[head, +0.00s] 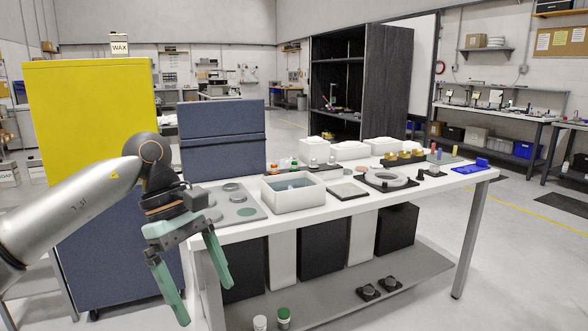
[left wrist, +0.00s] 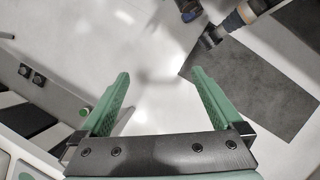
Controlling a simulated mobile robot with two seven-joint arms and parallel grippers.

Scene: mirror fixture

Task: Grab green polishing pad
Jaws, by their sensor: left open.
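A small green round pad (head: 246,211) lies on a grey plate (head: 214,216) at the left end of the white table. My left gripper (head: 205,304) is in front of the table's left end, to the left of and lower than the plate in the picture. Its green fingers point down, spread apart with nothing between them. My right gripper cannot be made out in either view.
A white bin (head: 293,204) stands right of the plate, with a black ring fixture (head: 388,180) farther right. A blue panel (head: 223,135) rises behind the plate. A lower shelf (head: 345,300) holds a green-lidded jar (head: 284,318). The table's left edge lies beside my gripper.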

